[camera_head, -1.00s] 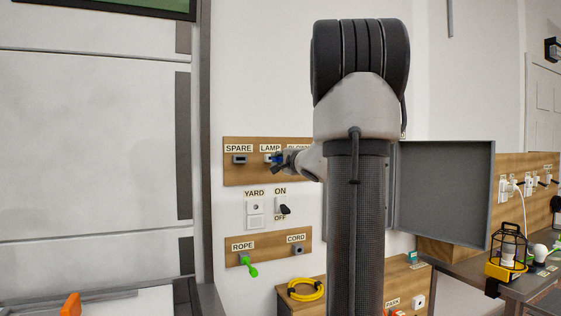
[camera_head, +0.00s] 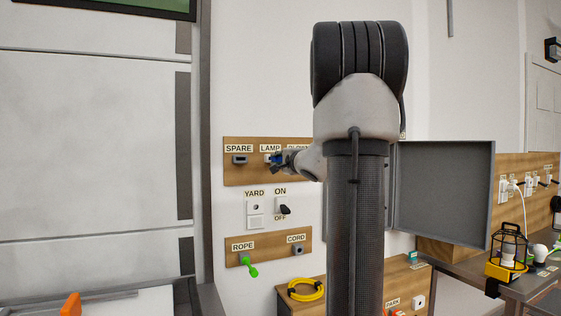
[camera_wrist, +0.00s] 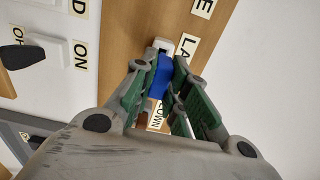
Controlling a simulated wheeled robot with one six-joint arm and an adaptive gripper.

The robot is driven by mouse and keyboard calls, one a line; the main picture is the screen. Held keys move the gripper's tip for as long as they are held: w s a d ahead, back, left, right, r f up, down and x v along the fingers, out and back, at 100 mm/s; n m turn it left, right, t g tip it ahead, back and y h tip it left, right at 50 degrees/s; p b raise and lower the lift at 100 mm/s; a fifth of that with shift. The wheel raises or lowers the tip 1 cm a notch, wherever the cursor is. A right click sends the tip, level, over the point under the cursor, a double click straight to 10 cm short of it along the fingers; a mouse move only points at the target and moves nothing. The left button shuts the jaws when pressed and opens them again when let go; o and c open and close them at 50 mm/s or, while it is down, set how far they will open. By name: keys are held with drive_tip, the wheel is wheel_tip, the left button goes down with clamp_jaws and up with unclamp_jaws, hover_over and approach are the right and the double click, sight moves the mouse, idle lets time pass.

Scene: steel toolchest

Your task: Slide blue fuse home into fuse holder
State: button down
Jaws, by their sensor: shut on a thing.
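The blue fuse (camera_wrist: 158,78) is between my gripper's fingers (camera_wrist: 160,66) in the wrist view, and the gripper is shut on it. The fuse's far end lies against or just in front of the pale fuse holder (camera_wrist: 163,44); I cannot tell how deep it sits. In the head view, the blue fuse (camera_head: 276,158) shows as a small patch at the holder (camera_head: 267,158) under the LAMP label. My gripper (camera_head: 280,162) is just right of it, partly hidden by my arm.
The wooden board (camera_head: 250,175) also carries an empty-looking SPARE holder (camera_head: 239,159) at left. A grey open door panel (camera_head: 445,190) stands at right.

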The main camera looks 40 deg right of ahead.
sight(277, 159)
drive_tip(key=shift+x, duration=1.5)
drive_tip(key=c, duration=1.3)
unclamp_jaws()
drive_tip(key=shift+c, duration=0.2)
drive_tip(key=v, duration=1.2)
